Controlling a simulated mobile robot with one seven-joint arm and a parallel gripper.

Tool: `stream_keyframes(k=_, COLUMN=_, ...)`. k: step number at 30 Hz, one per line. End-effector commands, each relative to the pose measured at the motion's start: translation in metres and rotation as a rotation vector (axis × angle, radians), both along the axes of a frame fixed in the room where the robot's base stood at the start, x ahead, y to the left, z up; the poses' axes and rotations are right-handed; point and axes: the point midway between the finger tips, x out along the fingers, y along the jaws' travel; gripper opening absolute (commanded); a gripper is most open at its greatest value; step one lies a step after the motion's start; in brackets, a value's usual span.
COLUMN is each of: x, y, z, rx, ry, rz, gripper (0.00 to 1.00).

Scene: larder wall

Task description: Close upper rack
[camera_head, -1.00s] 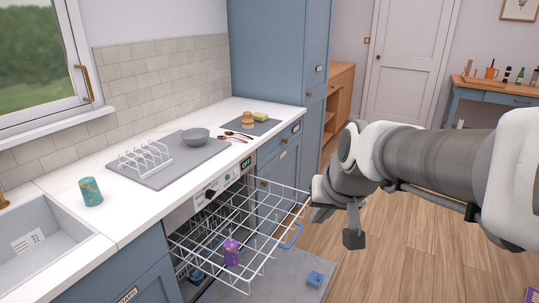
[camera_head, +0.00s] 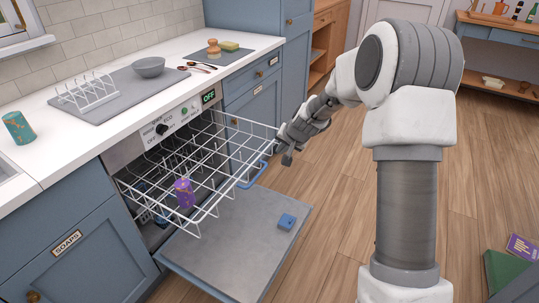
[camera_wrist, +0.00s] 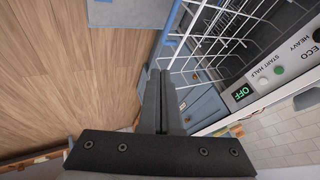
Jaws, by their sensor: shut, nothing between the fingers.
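The upper rack (camera_head: 222,192) is a white wire rack pulled out of the dishwasher over its open door. A blue handle (camera_head: 254,175) is on its outer front edge. My gripper (camera_head: 287,160) is at the rack's far front corner, by the wire rim. In the wrist view my gripper (camera_wrist: 162,75) is shut with nothing between the fingers, and the rack (camera_wrist: 205,40) lies just beyond and right of the fingertips. I cannot tell whether they touch it.
The dishwasher door (camera_head: 235,245) lies open below the rack, with a blue block (camera_head: 287,221) on it. The control panel (camera_head: 180,115) reads OFF. The white counter (camera_head: 110,125) above holds a dish rack and a bowl (camera_head: 148,67).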

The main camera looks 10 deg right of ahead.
Motion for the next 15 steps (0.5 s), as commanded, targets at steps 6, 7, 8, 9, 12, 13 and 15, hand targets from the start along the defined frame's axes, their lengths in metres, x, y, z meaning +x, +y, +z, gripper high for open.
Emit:
stream_keyframes(k=6, x=0.010, y=-0.003, z=-0.023, rx=0.015, ry=0.000, rz=-0.027, gripper=0.00)
stream_keyframes(k=7, x=0.012, y=-0.002, z=-0.025, rx=0.015, ry=0.001, rz=-0.027, gripper=0.00)
stream_keyframes(k=8, x=0.013, y=-0.002, z=-0.028, rx=0.015, ry=0.001, rz=-0.027, gripper=0.00)
stream_keyframes(k=9, x=0.015, y=-0.001, z=-0.031, rx=0.015, ry=0.002, rz=-0.026, gripper=0.00)
stream_keyframes(k=12, x=0.024, y=0.002, z=-0.044, rx=0.015, ry=0.003, rz=-0.026, gripper=0.00)
stream_keyframes(k=13, x=0.027, y=0.002, z=-0.049, rx=0.015, ry=0.002, rz=-0.026, gripper=0.00)
stream_keyframes(k=15, x=0.035, y=0.005, z=-0.060, rx=0.015, ry=0.002, rz=-0.025, gripper=0.00)
